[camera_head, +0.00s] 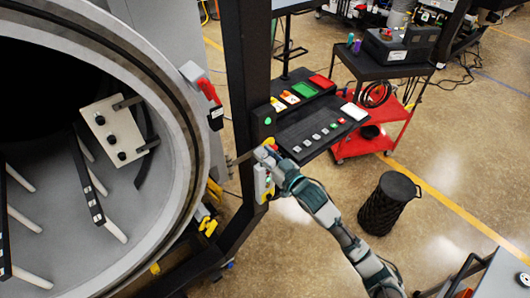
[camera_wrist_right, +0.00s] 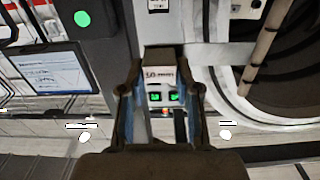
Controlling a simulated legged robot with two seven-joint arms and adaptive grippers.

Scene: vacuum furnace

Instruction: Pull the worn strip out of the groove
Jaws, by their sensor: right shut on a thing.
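The furnace's round rim (camera_head: 186,150) fills the left of the head view, with thin dark lines running along it. I cannot tell the worn strip from its groove there. A white block (camera_wrist_right: 162,75) with two green displays shows between the fingers. My left gripper is out of view.
The black post (camera_head: 245,75) stands close to my right gripper. A dark tray table (camera_head: 305,140) with small parts, a red cart (camera_head: 385,135) and a black bin (camera_head: 388,200) stand to the right. The floor between post and bin is clear.

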